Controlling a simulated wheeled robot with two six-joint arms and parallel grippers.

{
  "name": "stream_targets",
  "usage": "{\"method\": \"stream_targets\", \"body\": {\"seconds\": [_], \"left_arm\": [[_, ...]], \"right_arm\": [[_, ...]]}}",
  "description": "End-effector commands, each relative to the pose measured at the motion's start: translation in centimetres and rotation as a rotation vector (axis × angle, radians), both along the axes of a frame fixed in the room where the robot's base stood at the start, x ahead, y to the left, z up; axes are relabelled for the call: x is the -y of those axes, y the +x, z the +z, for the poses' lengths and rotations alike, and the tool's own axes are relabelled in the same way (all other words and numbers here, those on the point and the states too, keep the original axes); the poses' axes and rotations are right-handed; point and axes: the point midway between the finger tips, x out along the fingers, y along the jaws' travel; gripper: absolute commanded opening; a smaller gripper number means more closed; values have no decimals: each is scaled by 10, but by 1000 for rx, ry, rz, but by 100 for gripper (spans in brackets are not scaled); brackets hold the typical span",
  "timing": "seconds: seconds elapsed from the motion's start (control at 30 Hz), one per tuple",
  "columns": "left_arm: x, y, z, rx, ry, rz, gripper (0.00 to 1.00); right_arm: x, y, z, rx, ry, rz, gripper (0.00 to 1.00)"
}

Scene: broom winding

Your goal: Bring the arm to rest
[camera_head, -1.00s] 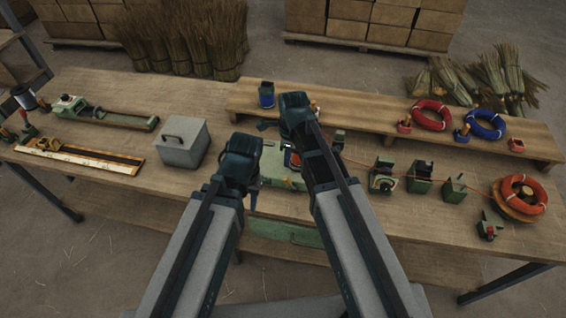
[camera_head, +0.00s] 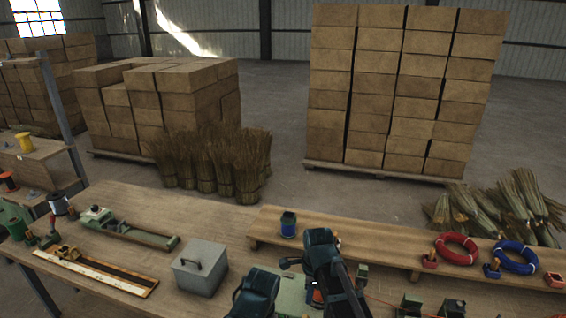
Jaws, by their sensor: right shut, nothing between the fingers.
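My right arm comes in from the bottom, with its dark gripper (camera_head: 322,252) over the middle of the workbench (camera_head: 215,222), by the front edge of the raised shelf. It is shut and holds nothing that I can see. My left gripper (camera_head: 255,292) is a dark shape at the bottom edge, to the left of the right one. Its fingers are hidden, so its opening cannot be told. A green fixture (camera_head: 291,294) shows partly between the two arms.
A grey lidded box (camera_head: 200,272) stands left of my arms. The raised shelf (camera_head: 385,243) bears a blue cup (camera_head: 288,225), a red coil (camera_head: 458,248) and a blue coil (camera_head: 516,256). Broom bundles (camera_head: 215,165) and stacked boxes (camera_head: 395,95) stand behind the bench.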

Motion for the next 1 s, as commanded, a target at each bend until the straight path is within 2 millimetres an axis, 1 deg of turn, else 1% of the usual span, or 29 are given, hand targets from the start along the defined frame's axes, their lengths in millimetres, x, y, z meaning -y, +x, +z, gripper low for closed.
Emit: {"method": "stream_targets", "body": {"seconds": [0.03,0.2,0.4,0.5,0.7,0.93,1.0], "left_arm": [[0,0,0,0,0,0,41],[0,0,0,0,0,0,41],[0,0,0,0,0,0,41],[0,0,0,0,0,0,41],[0,0,0,0,0,0,41],[0,0,0,0,0,0,41],[0,0,-1,0,0,0,41]], "right_arm": [[7,-8,0,7,-4,86,0],[29,-27,0,36,-27,481,0],[52,-50,0,60,-57,951,0],[61,-59,0,67,-70,1148,0],[73,-72,0,74,-93,1438,0],[85,-85,0,76,-114,1704,0],[64,-90,-1,56,-105,1748,0]]}}
